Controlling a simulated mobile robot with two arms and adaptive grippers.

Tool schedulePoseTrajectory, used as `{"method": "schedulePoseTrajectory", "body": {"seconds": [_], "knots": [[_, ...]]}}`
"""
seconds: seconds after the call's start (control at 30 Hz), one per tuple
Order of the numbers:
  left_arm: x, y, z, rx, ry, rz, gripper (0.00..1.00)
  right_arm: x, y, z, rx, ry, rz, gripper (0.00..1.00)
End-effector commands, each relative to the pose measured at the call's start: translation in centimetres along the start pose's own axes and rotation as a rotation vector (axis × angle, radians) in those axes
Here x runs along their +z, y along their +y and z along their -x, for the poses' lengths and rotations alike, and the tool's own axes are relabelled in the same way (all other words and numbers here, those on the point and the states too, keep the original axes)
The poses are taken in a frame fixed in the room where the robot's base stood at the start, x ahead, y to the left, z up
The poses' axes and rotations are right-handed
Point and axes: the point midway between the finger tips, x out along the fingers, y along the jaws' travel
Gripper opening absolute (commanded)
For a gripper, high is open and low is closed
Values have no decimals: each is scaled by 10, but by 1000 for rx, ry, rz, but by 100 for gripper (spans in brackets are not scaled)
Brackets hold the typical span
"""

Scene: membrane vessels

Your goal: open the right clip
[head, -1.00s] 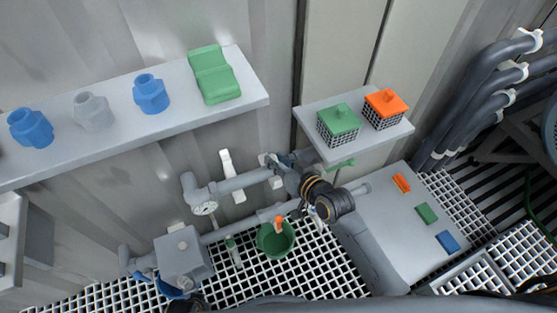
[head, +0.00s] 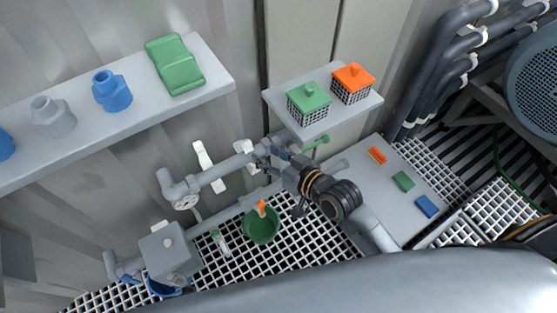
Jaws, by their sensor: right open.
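Two white clips sit against the wall along a grey pipe (head: 219,173). The left clip (head: 203,161) shows as a long tilted white piece. The right clip (head: 241,150) is partly covered by the pipe, and its state is unclear. My right gripper (head: 264,156) is open, with its dark fingers close to the right of the right clip. I cannot tell whether they touch it. The pipe's right end is partly hidden behind my gripper. My left gripper is not in view.
A shelf (head: 215,82) with blue and grey fittings and a green case is above left. A smaller shelf (head: 272,97) holds green and orange lidded baskets. A grey box (head: 168,253) is lower left.

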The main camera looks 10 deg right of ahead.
Motion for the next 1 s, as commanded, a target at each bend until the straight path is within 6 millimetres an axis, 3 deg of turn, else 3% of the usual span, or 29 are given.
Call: {"method": "schedulePoseTrajectory", "body": {"seconds": [0.1,0.23,0.6,0.67,0.77,0.83,1.0], "knots": [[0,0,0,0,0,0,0,0,-1,22,-2,-1,2,45],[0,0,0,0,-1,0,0,0,-1,37,-2,0,1,45],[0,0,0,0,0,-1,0,-1,-2,43,-3,2,0,45],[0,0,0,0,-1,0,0,0,-1,42,0,-1,0,33],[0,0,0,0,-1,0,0,20,10,37,28,-45,-1,13],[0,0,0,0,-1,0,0,48,24,32,67,-106,-1,0],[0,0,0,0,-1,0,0,133,62,29,172,-293,1,0]]}}
